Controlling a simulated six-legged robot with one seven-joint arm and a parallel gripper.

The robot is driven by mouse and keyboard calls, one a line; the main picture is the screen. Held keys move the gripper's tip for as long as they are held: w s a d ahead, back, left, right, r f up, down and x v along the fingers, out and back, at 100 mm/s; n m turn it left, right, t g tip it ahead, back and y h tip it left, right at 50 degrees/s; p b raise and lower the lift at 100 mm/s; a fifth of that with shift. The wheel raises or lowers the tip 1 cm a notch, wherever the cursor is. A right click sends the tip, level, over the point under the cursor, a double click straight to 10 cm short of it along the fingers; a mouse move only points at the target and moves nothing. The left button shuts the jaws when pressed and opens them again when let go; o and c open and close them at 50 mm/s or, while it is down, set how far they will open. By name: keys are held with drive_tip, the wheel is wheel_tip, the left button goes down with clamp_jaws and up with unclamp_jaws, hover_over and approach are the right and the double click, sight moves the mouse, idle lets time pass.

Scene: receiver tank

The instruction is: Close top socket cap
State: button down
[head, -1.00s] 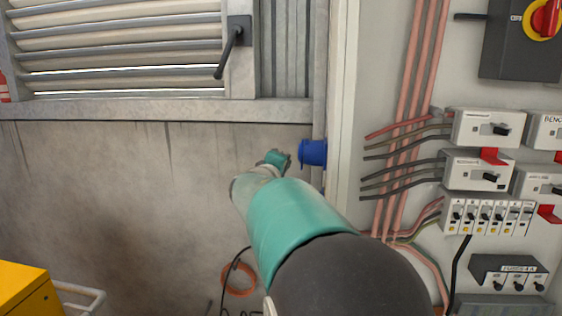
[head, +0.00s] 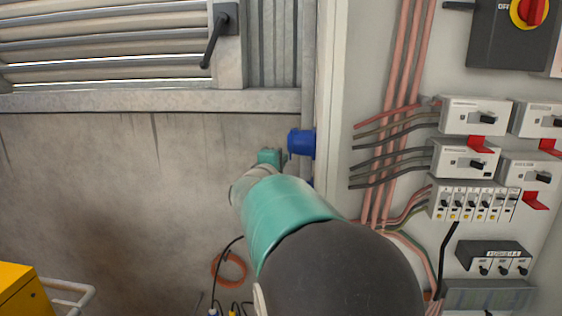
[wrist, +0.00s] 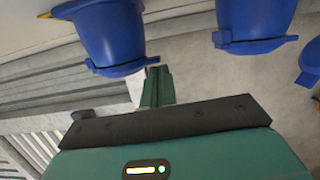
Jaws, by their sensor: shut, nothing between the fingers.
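A blue top socket (head: 302,143) sticks out to the left from the edge of the grey panel in the head view. In the wrist view the leftmost blue socket (wrist: 108,35), which looks like the same one, has a flat blue rim or cap at its free end; I cannot tell whether this cap is fully shut. My gripper (wrist: 157,86) is shut and empty, with its green fingers just right of that socket's end. In the head view my gripper (head: 270,157) is just left of the socket and slightly lower. Contact cannot be made out.
A second blue socket (wrist: 253,22) and part of a third blue piece (wrist: 311,62) lie further right in the wrist view. The panel carries switch boxes (head: 465,158) and pink conduits (head: 390,110). A louvred shutter with a black handle (head: 218,36) is upper left. A yellow box (head: 20,292) is lower left.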

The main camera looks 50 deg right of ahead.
drive_tip(key=s+a, duration=0.1)
drive_tip(key=a, duration=1)
drive_tip(key=shift+a, duration=0.3)
drive_tip(key=s+a+f+m+y, duration=0.1)
drive_tip(key=s+a+f+y, duration=0.4)
drive_tip(key=a, duration=0.4)
drive_tip(key=s+a+f+m+g+y, duration=0.1)
drive_tip(key=s+a+f+m+y, duration=0.1)
drive_tip(key=s+a+f+y, duration=0.4)
drive_tip(key=s+a+f+m+g+y, duration=0.1)
drive_tip(key=s+a+f+y, duration=0.4)
drive_tip(key=a, duration=0.9)
drive_tip(key=s+m, duration=0.1)
drive_tip(key=s, duration=0.1)
drive_tip(key=shift+s+a+f, duration=0.2)
drive_tip(key=shift+s+f, duration=0.2)
drive_tip(key=shift+d, duration=0.2)
